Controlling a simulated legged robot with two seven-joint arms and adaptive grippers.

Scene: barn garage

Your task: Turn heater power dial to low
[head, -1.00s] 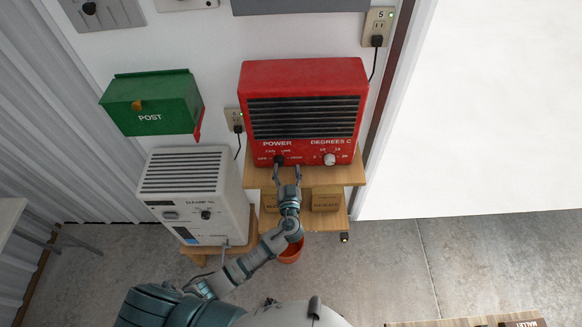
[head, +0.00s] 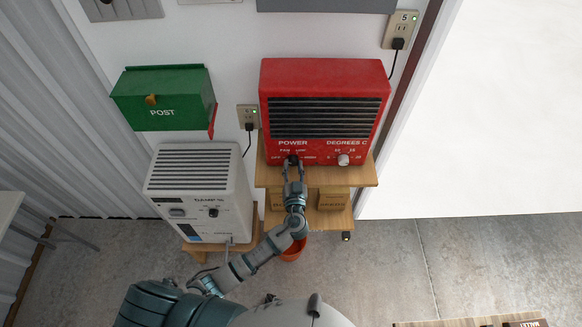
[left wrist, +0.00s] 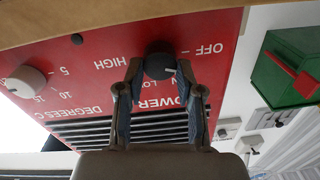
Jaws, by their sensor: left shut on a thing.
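The red heater (head: 325,80) stands on a wooden shelf unit, its grille and controls facing me. Its black power dial (head: 293,159) is at the lower left of the front panel. In the left wrist view the panel is upside down and the power dial (left wrist: 160,65) shows a pale mark pointing down and right, between OFF and LOW. My left gripper (head: 294,167) is shut on the power dial, one finger on each side. The white degrees dial (head: 343,159) sits to its right. My right gripper is not in view.
A white dehumidifier-like box (head: 203,180) stands left of the heater, close to my left forearm. A green post box (head: 163,100) hangs on the wall. The wooden shelf unit (head: 367,178) has boxes below.

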